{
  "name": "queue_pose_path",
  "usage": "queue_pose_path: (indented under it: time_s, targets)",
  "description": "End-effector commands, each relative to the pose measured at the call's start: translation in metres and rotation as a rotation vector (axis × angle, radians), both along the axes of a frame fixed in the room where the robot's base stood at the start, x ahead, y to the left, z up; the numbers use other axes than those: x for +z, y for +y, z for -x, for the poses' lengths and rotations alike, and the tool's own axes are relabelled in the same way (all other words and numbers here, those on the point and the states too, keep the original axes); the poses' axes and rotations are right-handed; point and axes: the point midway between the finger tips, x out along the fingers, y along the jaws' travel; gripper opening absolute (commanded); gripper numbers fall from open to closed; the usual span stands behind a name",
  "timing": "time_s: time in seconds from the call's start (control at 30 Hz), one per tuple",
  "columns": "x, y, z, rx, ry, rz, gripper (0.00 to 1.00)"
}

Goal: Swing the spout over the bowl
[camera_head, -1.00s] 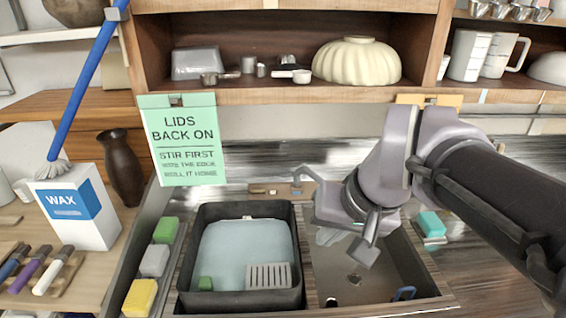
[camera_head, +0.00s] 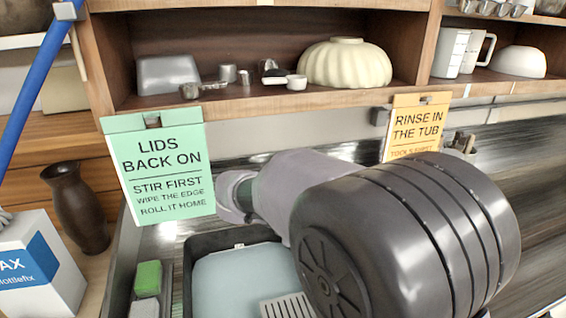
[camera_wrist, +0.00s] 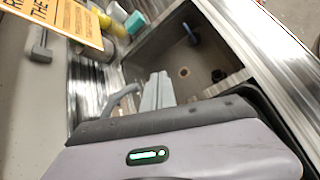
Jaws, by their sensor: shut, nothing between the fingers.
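In the wrist view, my gripper (camera_wrist: 158,88) is shut and empty, its pale fingers pointing toward a metal sink bowl (camera_wrist: 212,52) with a round drain. A grey curved piece, apparently the spout (camera_wrist: 120,97), shows just left of the fingers. I cannot tell whether they touch. In the head view, my arm covers the fingers, the spout and the right-hand bowl. A dark tub (camera_head: 205,241) with pale bluish water and a white slotted piece (camera_head: 288,305) shows left of my arm.
A green sign (camera_head: 160,170) and an orange sign (camera_head: 418,125) hang under the shelf (camera_head: 300,102) behind the sink. A dark vase (camera_head: 75,205) and a wax box (camera_head: 40,262) stand at left. Green and grey blocks (camera_head: 147,277) lie beside the tub.

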Motion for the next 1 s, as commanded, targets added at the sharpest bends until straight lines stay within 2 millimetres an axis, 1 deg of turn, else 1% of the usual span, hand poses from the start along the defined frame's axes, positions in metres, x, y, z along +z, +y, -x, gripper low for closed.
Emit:
queue_pose_path:
  time_s: [0.03,0.07,0.1,0.2,0.3,0.37,0.47,0.8,1.0]
  targets:
    - [-0.009,0.017,-0.027,0.107,0.055,0.122,0.0]
    - [-0.013,0.028,-0.045,0.179,0.086,0.209,0.0]
    - [-0.019,0.045,-0.066,0.268,0.123,0.321,0.0]
    - [-0.032,0.085,-0.104,0.435,0.186,0.547,0.0]
    - [-0.04,0.109,-0.121,0.517,0.211,0.668,0.0]
    - [-0.043,0.112,-0.126,0.534,0.218,0.698,0.0]
    - [-0.046,0.105,-0.133,0.536,0.219,0.704,0.0]
    - [-0.062,0.048,-0.178,0.533,0.219,0.7,0.0]
    - [-0.07,0.02,-0.2,0.534,0.22,0.701,0.0]
